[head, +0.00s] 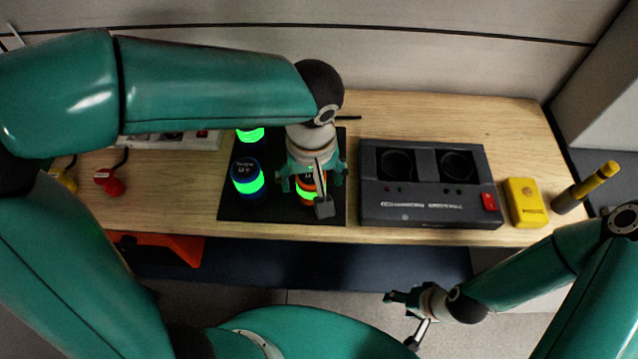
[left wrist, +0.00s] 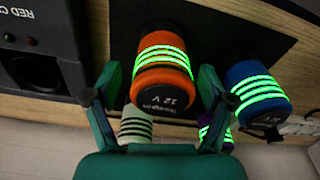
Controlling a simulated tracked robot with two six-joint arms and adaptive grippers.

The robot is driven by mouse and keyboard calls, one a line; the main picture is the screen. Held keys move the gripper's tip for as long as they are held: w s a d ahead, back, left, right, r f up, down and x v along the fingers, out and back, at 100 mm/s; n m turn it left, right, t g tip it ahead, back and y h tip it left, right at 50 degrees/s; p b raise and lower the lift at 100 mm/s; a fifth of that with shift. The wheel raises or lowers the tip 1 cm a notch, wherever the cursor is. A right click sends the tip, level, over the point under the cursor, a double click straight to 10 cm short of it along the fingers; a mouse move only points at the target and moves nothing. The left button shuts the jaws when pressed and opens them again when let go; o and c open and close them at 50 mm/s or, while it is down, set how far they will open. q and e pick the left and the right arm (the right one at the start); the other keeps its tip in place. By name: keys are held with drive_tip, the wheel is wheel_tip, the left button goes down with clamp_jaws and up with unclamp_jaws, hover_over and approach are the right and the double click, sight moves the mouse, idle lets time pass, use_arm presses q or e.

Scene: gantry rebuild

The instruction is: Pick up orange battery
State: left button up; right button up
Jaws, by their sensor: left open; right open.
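The orange battery (head: 305,193), with glowing green bands, stands on the black mat (head: 235,207), partly hidden under my left gripper (head: 313,180). In the left wrist view the orange battery (left wrist: 162,82), marked 12 V, lies between the two spread fingers of my left gripper (left wrist: 158,100). The fingers are open on either side of it; I cannot tell whether they touch it. My right gripper (head: 403,301) is open and empty, low in front of the table, away from the battery.
A blue battery (head: 247,178) stands just left of the orange one, and another green-banded battery (head: 250,134) stands behind. A dark charger (head: 430,210) with two round sockets is to the right. A yellow box (head: 525,203) and a red plug (head: 109,181) lie on the wooden table.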

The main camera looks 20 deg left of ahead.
use_arm(q)
drive_tip(key=shift+f, duration=0.15)
clamp_jaws()
idle(0.4)
